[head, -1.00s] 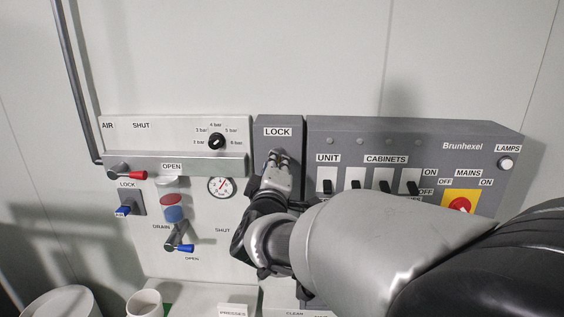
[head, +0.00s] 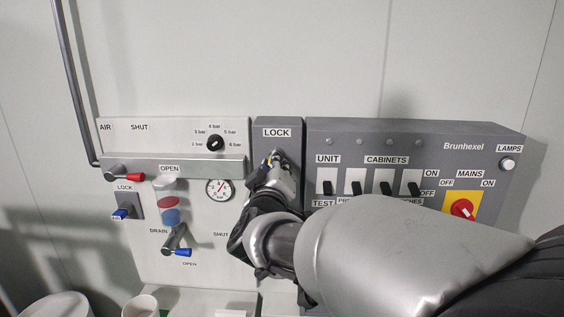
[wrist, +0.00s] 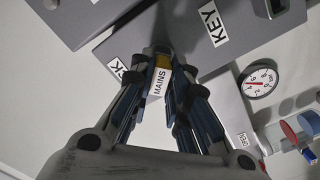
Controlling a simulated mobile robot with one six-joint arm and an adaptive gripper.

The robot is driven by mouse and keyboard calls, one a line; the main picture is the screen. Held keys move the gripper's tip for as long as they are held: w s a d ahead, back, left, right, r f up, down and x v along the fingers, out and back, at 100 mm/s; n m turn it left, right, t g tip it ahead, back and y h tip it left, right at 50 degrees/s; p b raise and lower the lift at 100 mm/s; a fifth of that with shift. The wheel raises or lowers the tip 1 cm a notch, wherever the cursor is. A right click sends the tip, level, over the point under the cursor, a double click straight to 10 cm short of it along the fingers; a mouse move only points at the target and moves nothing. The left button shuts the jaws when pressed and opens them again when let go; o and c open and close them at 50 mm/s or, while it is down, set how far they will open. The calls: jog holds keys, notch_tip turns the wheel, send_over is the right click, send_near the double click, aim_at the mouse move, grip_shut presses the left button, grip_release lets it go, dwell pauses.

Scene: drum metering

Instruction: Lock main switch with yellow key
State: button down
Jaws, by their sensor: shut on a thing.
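My gripper (head: 274,160) is shut on the yellow key (wrist: 162,62), whose white tag reads MAINS (wrist: 159,82). In the head view it reaches up to the grey LOCK box (head: 278,133). The key's tip is hidden, so I cannot tell whether it is in a keyhole. The main switch (head: 462,208) is a red knob on a yellow plate at the right, under the MAINS label. The knob sits at a slant.
The cabinet panel (head: 340,150) with several black toggles is right of the LOCK box. The air panel (head: 200,260) at left carries a gauge (head: 220,189), a red-tipped valve (head: 125,174), a blue key (head: 122,213) and a blue-tipped drain valve (head: 178,245). My arm covers the lower right.

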jog(key=shift+m+b, duration=1.15)
jog(key=shift+m, duration=1.15)
jog(key=m+b, duration=0.2)
jog(key=m, duration=0.2)
jog(key=shift+m, duration=0.3)
jog(key=shift+r, duration=0.25)
